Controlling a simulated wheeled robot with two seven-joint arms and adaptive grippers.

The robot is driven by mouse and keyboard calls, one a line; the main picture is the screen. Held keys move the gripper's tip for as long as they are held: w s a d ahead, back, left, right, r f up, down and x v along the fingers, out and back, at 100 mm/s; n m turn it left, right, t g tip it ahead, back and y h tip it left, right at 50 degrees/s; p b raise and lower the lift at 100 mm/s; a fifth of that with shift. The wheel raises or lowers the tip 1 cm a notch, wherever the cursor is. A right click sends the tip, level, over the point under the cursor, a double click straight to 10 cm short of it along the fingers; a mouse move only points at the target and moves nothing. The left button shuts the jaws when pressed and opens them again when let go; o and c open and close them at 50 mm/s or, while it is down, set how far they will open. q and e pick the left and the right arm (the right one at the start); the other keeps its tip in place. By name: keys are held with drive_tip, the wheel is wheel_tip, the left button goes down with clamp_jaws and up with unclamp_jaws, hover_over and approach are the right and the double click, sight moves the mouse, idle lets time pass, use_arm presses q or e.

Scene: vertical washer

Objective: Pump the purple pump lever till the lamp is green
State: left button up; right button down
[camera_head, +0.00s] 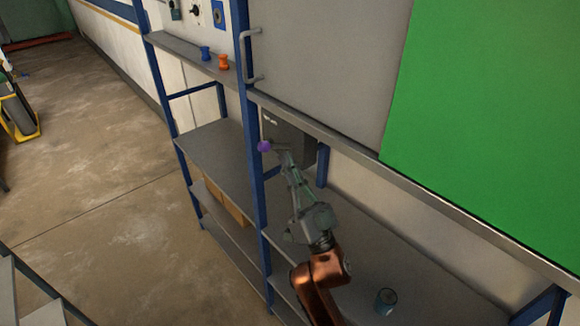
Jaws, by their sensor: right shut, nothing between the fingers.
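The purple knob of the pump lever (265,146) shows just right of a blue shelf post. A dark grey box (290,142) stands behind it under the upper ledge. My right gripper (284,158) reaches up from below, its fingers closed together and empty. Its tips are close to the right of the knob; I cannot tell whether they touch it. The lever's shaft is hard to make out behind the gripper. I cannot pick out a lamp. My left gripper is out of view.
A large green panel (490,130) and a grey door with a handle (250,55) are above. Blue and orange spools (224,62) sit on the upper shelf. A blue-grey can (386,301) stands on the lower shelf. Open floor (90,190) lies left.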

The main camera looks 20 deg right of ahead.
sight(277, 146)
drive_tip(key=d+p+x, duration=0.1)
drive_tip(key=p+x, duration=0.1)
drive_tip(key=x, duration=0.4)
drive_tip(key=shift+w+a+f, duration=0.3)
drive_tip(key=shift+a+f, duration=0.05)
drive_tip(key=shift+f, duration=0.25)
drive_tip(key=shift+w+a+f, duration=0.25)
drive_tip(key=shift+a+f, duration=0.1)
drive_tip(key=shift+f, duration=0.25)
drive_tip(key=shift+w+a+f, duration=0.3)
drive_tip(key=shift+a+f, duration=0.05)
drive_tip(key=shift+f, duration=0.25)
drive_tip(key=shift+a, duration=0.15)
